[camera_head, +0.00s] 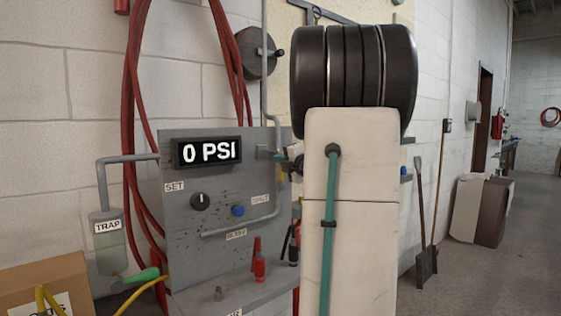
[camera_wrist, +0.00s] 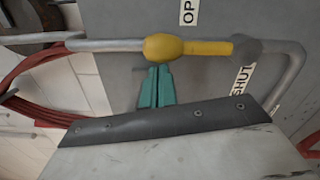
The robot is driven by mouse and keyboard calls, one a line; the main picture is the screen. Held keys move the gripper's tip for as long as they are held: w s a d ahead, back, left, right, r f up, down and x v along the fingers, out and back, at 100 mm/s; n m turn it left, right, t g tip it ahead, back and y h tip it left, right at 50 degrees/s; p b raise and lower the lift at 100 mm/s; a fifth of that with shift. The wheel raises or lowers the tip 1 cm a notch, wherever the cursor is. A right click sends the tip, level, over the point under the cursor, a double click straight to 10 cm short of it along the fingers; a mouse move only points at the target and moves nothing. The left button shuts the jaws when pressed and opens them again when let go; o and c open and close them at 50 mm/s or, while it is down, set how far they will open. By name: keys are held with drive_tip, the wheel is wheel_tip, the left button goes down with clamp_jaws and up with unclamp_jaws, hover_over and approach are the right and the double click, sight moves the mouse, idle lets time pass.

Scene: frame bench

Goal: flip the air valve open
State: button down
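The air valve's yellow lever (camera_wrist: 190,47) crosses the upper middle of the wrist view, its rounded end to the left and a grey pivot (camera_wrist: 250,50) to the right. A label reading "OP", cut off by the frame, is above it; a "SHUT" label (camera_wrist: 242,80) is below the pivot. My gripper (camera_wrist: 157,72) shows teal fingers drawn close together, just below the lever's rounded end in the picture. I see nothing between them; whether they touch the lever is unclear.
The grey panel (camera_head: 180,225) carries a display (camera_head: 207,152) reading "0 PSI", a black knob (camera_head: 200,201), a blue button (camera_head: 238,211) and pipes. Red hose (camera_head: 133,100) hangs behind it. A trap canister (camera_head: 108,245) is at the left. Open floor lies at the right.

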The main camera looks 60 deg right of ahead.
drive_tip(key=s+a, duration=0.7)
drive_tip(key=s, duration=0.2)
drive_tip(key=shift+a, duration=0.3)
idle(0.5)
